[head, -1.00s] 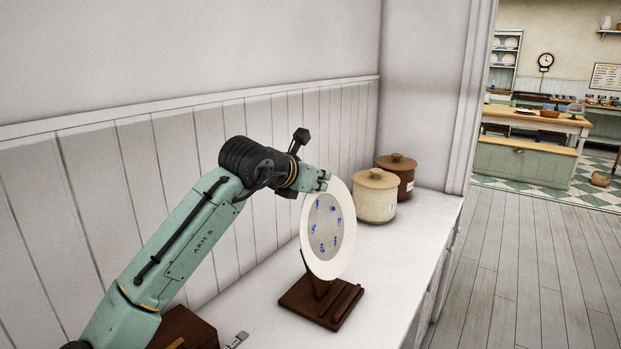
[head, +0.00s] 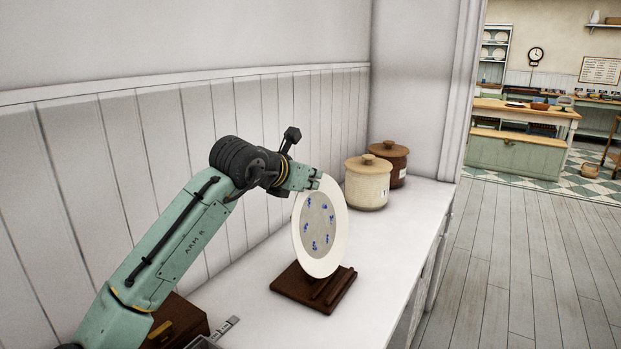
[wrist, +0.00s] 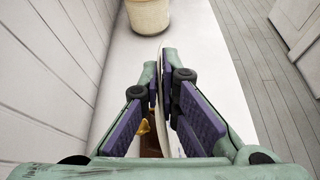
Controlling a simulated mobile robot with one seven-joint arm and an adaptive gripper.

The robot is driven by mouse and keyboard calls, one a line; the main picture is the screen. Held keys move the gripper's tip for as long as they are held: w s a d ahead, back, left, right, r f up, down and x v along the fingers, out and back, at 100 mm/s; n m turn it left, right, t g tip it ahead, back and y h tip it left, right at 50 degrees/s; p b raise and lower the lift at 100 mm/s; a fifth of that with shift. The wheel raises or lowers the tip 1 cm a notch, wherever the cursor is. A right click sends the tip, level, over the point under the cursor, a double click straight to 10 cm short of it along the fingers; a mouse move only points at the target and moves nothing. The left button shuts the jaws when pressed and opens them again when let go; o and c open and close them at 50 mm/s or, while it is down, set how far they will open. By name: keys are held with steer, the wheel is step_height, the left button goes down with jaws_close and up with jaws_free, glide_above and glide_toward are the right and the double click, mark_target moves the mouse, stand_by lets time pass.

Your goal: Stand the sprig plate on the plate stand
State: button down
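The sprig plate (head: 320,228), cream-rimmed with a grey centre and small blue sprigs, is upright with its face turned towards the right front. My gripper (head: 316,180) is shut on its upper rim. In the wrist view the plate shows edge-on as a thin pale strip (wrist: 161,58) between the fingers of my gripper (wrist: 161,78). The dark brown wooden plate stand (head: 290,286) is on the white counter directly below the plate. The plate's lower edge overlaps the stand in the head view; I cannot tell whether they touch. The plate hides the stand's back part.
A cream lidded crock (head: 367,186) and a brown lidded crock (head: 398,165) stand behind the plate by the wall. A brown box (head: 178,318) and a grey metal item (head: 222,330) lie near my arm. The white counter (head: 385,250) is clear right of the stand.

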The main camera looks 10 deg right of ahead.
mark_target(311, 194)
steer(key=shift+f+b, duration=1.8)
steer(key=shift+f, duration=0.1)
steer(key=shift+w+a+p, duration=0.25)
steer(key=shift+w+p, duration=0.05)
steer(key=shift+p, duration=0.35)
steer(key=shift+w+a+f+n+p, duration=0.3)
steer(key=shift+w+a+f+p, duration=0.1)
steer(key=shift+a, duration=0.05)
steer(key=c, duration=1.7)
jaws_free()
steer(key=shift+f, duration=0.1)
steer(key=shift+s+d, duration=0.1)
